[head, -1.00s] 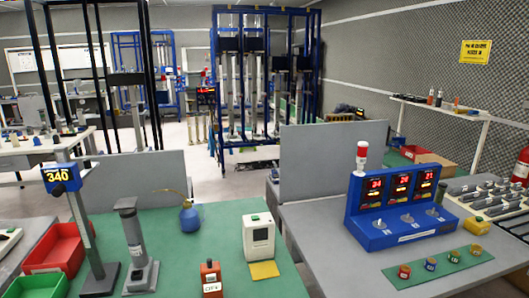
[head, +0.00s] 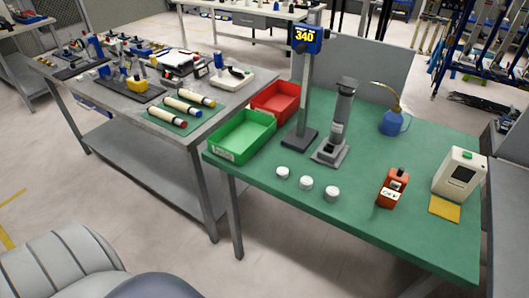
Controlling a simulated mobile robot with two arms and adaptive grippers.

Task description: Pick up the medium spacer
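Three small white round pieces, which look like the spacers, stand in a slanting row near the front edge of the green table. They are a left piece (head: 282,172), a middle piece (head: 306,183) and a right piece (head: 332,193). They stand apart from each other and look close in size, so I cannot tell for sure which is the medium spacer. Neither of my grippers is in view.
Behind the pieces stand a green bin (head: 243,137), a red bin (head: 275,102), a display post (head: 304,90) and a grey column device (head: 338,125). An orange device (head: 391,188) stands to the right. The green tabletop (head: 262,182) is clear around the pieces.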

